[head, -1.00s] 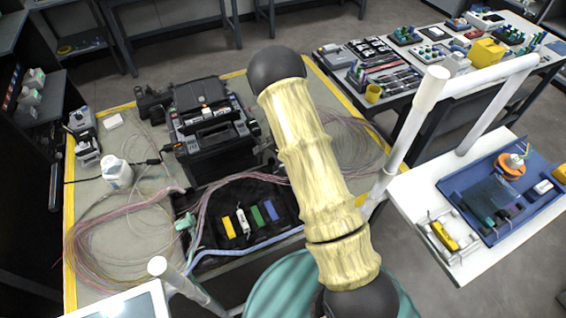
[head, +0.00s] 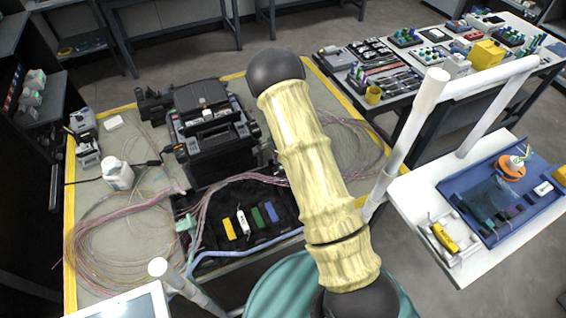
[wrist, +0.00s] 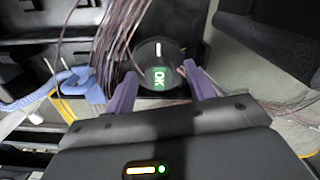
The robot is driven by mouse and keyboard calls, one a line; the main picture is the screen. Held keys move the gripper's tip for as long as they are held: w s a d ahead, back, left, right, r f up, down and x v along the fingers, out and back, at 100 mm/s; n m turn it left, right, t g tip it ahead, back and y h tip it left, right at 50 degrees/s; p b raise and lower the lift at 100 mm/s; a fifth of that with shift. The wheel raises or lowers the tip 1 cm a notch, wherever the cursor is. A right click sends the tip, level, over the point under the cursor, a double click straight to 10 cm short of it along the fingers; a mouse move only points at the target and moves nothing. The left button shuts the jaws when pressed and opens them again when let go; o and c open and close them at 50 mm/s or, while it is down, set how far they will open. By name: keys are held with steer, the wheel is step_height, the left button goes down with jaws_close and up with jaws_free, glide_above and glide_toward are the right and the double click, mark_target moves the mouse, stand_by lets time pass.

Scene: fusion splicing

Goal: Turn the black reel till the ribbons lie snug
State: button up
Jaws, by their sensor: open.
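In the wrist view the black reel (wrist: 152,50) is a dark round knob with a white mark and a lit green "OK" label. My gripper (wrist: 160,71) is open, its two purple fingers apart on either side of the reel; I cannot tell whether they touch it. Thin brown and pink ribbons (wrist: 113,38) run down close beside the reel on the left, and more strands spread out at the right. In the head view the ribbons (head: 232,181) cross the black tray (head: 185,203). My arm hides the gripper and reel there.
The black splicer (head: 215,150) stands behind the tray. Loose fiber coils (head: 110,235) lie on the bench at left, near a white bottle (head: 117,173). A blue cable (wrist: 45,92) and clip lie left of my gripper. A white side table (head: 425,190) holds a blue tray (head: 480,226).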

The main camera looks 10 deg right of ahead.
steer(key=shift+r, duration=0.1)
step_height(320, 180, up, 17)
steer(key=b, duration=0.1)
steer(key=shift+b, duration=0.35)
steer(key=shift+r, duration=0.1)
steer(key=s+r+n+t, duration=0.1)
steer(key=s+r+n, duration=0.1)
steer(key=s+n, duration=0.4)
steer(key=s+r+n+t, duration=0.1)
steer(key=s+r+n, duration=0.2)
steer(key=s+n, duration=0.4)
steer(key=s, duration=0.8)
steer(key=shift+s+d+t, duration=0.15)
steer(key=shift+t, duration=0.15)
steer(key=shift+r, duration=0.1)
